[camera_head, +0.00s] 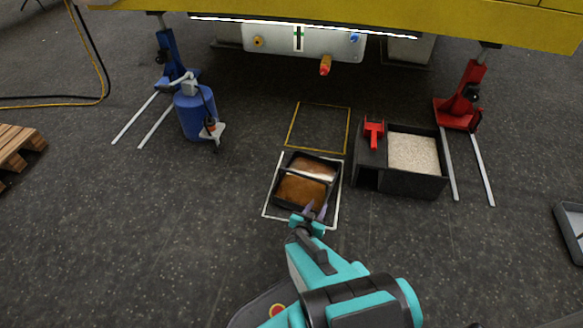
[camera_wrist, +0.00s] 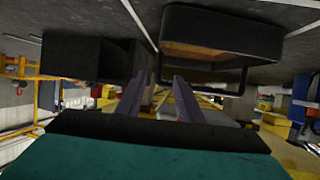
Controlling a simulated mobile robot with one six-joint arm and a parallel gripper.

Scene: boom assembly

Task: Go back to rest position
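My gripper (camera_head: 315,211) is at the near edge of a black two-compartment tray in the head view. In the wrist view its two purple fingers (camera_wrist: 164,100) stand apart with nothing visible between them. My teal and black arm reaches up from the bottom of the head view. The black tray (camera_head: 281,182) holds brown material in both compartments and lies inside a white floor outline (camera_head: 267,197). In the wrist view the tray's dark body (camera_wrist: 215,28) fills the upper right. Whether the fingers touch the tray I cannot tell.
Right of the tray stands a black box (camera_head: 400,183) with pale granules and a red tool (camera_head: 373,133). Behind is an empty yellow floor outline (camera_head: 320,127). A blue cylinder (camera_head: 195,115) and blue jack stand left, a red jack (camera_head: 463,98) right, under a yellow beam (camera_head: 450,25).

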